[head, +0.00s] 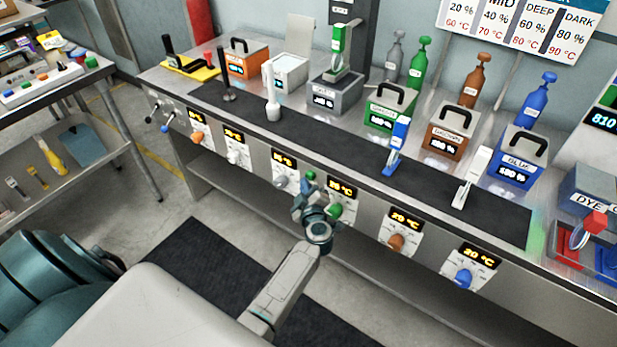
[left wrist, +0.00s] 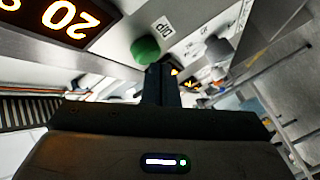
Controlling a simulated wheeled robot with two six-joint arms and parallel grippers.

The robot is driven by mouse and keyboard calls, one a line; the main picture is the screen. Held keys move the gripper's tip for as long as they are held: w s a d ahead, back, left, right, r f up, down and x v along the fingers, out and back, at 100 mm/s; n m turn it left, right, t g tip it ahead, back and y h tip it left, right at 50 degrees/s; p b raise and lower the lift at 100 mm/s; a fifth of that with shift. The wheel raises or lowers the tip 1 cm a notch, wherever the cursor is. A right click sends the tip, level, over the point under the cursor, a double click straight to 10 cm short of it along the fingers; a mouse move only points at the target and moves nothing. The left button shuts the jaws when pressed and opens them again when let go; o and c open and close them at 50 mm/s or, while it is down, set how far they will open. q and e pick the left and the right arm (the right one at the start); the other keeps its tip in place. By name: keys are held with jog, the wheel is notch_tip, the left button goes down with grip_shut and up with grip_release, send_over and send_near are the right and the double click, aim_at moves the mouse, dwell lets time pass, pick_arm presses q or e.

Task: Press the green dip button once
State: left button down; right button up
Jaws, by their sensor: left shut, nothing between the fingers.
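The green dip button (head: 334,210) is on the front panel of the bench, below an orange 20 °C display (head: 342,190). In the left wrist view the round green button (left wrist: 145,49) sits beside a white DIP label (left wrist: 165,27). My left gripper (head: 312,203) is at the panel, just left of the button in the head view. Its dark fingers (left wrist: 161,80) are shut and empty, with their tips close below the button in the wrist view. I cannot tell whether they touch it. My right gripper is not in view.
Similar panels flank it, with a grey knob (head: 280,182) to the left and brown (head: 396,242) and blue (head: 463,278) knobs to the right. Floor in front is clear.

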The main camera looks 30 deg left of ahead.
pick_arm(q)
jog(key=shift+w, duration=0.6)
dwell(0.6)
jog(key=shift+s+p, duration=0.75)
jog(key=shift+s, duration=0.25)
jog(key=s+p, duration=0.1)
jog(key=s, duration=0.2)
jog(key=s+p, duration=0.1)
jog(key=s, duration=0.1)
jog(key=shift+a+p, duration=0.25)
jog(key=shift+p, duration=0.1)
